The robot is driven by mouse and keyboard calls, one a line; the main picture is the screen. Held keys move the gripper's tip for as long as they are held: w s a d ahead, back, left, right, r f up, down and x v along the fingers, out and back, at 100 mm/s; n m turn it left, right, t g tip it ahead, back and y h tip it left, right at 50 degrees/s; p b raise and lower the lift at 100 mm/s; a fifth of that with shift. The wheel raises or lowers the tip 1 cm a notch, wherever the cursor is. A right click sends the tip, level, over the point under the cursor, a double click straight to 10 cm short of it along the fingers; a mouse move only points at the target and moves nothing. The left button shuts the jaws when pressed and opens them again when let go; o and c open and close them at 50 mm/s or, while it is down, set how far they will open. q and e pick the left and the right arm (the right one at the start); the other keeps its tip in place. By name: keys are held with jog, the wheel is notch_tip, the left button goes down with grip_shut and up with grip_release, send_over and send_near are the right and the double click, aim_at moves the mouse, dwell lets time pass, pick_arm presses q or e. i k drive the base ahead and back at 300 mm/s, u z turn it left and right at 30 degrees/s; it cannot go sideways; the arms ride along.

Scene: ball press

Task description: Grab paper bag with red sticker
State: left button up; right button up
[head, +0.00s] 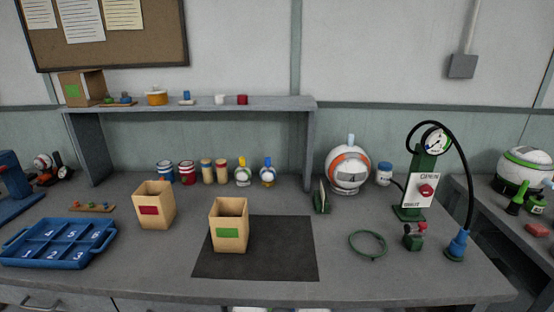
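A paper bag with a red sticker (154,205) stands upright and open-topped on the workbench, left of centre. A second paper bag with a green sticker (229,224) stands upright to its right, on the left part of a dark mat (279,258). The two bags are close together but apart.
A blue numbered tray (60,242) lies left of the red-sticker bag. Behind are a shelf (197,104), small jars (187,172) and bottles. A ball (348,168), a green pump gauge stand (422,180) and a hose loop (368,244) are at right. The mat's right part is clear.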

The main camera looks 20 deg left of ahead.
aim_at(154, 202)
jog(key=z, duration=2)
jog(key=k, duration=1)
jog(key=u, duration=2.05)
